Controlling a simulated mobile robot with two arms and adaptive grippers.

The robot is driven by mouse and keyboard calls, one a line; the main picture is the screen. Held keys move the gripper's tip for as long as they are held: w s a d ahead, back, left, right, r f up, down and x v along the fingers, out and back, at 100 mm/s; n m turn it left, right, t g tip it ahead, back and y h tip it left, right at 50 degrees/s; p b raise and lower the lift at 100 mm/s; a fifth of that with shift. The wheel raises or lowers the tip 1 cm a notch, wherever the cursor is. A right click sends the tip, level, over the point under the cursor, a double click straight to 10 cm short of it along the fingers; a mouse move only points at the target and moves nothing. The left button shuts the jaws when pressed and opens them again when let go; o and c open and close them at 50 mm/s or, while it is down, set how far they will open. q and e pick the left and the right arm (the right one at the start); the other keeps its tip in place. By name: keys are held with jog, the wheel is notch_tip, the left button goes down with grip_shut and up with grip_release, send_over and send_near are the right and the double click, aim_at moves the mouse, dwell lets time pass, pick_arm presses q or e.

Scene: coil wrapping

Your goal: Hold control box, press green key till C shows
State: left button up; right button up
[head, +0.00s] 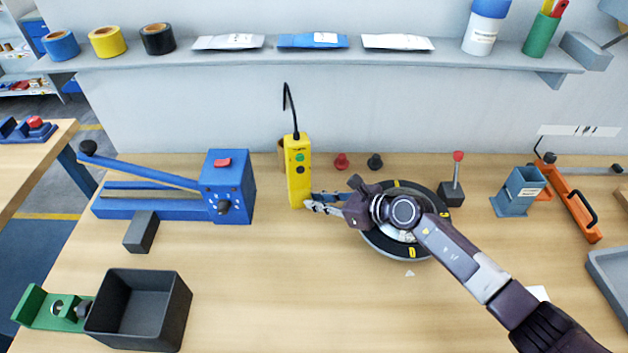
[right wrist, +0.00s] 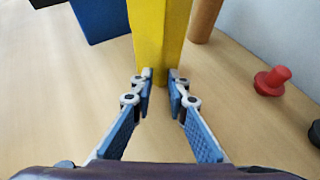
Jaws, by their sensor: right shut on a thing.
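The yellow control box (head: 298,180) stands upright above the wooden table, with a black cable rising from its top. A green key (head: 299,157) shows on its face, with a dark key below. My right gripper (head: 312,203) is shut on the box's lower end. In the right wrist view the fingertips (right wrist: 161,82) close on either side of the yellow box (right wrist: 160,35). A round turntable (head: 371,241) with a dark rim and yellow letters lies under my right arm. A white pointer (head: 410,273) lies at its front; the letter beside it is hard to read. My left gripper is out of view.
A blue lever press (head: 228,190) stands left of the box. Red (head: 341,161) and black (head: 375,162) knobs stand behind the turntable. A black bin (head: 160,310) is at front left. The front middle of the table is clear.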

grip_shut()
grip_release()
jog(key=o, duration=1.5)
